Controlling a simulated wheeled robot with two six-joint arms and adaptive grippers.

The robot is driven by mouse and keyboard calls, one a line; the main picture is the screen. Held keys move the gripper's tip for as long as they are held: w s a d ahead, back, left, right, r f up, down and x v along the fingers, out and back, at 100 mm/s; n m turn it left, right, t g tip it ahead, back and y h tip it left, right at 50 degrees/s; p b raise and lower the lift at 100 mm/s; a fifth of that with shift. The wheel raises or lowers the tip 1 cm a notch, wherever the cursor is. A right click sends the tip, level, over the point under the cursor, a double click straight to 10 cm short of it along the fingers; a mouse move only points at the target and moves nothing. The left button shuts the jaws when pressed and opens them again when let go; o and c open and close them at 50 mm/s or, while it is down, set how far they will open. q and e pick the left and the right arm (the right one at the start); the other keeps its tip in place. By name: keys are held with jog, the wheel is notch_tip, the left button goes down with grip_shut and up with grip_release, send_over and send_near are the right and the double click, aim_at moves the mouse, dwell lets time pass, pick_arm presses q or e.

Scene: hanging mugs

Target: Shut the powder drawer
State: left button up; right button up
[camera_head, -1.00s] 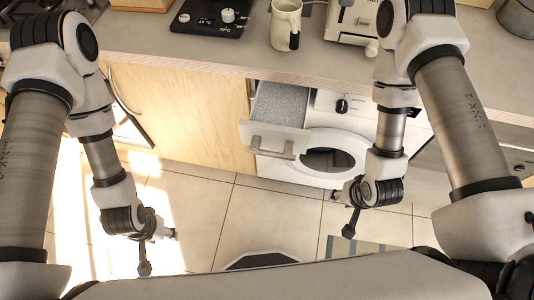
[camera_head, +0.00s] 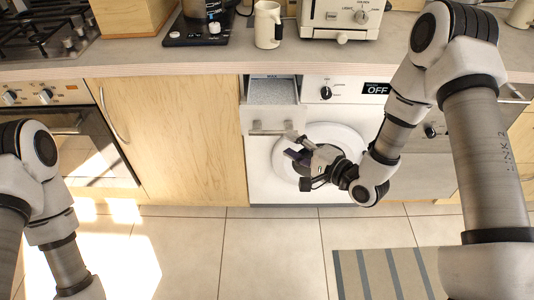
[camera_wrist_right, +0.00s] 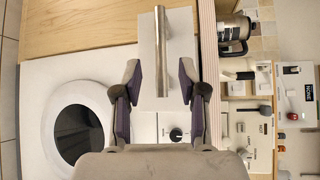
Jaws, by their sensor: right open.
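The powder drawer (camera_head: 272,92) of the white washing machine (camera_head: 262,180) is pulled out, and grey powder shows inside it. Its front carries a metal bar handle (camera_head: 268,130). My right gripper (camera_head: 292,146) is open, just to the right of and below the handle in the head view. In the right wrist view the handle (camera_wrist_right: 161,50) stands ahead, between the lines of the two open fingers (camera_wrist_right: 158,85); I cannot tell whether they touch it. My left arm shows at the lower left of the head view, with its gripper out of frame.
The round washer door (camera_head: 340,137) is shut, partly behind my right gripper. A wooden cabinet door (camera_head: 170,140) is left of the machine. The counter above holds a mug (camera_head: 268,25) and a white appliance (camera_head: 338,18). A striped mat (camera_head: 385,275) lies on the clear tiled floor.

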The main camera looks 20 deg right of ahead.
aim_at(274, 135)
jog(key=shift+w+f, duration=0.2)
jog(key=shift+w, duration=0.55)
jog(key=x, duration=0.6)
jog(key=shift+a, duration=0.15)
jog(key=shift+w+a, duration=0.15)
jog(key=shift+w, duration=0.2)
grip_shut()
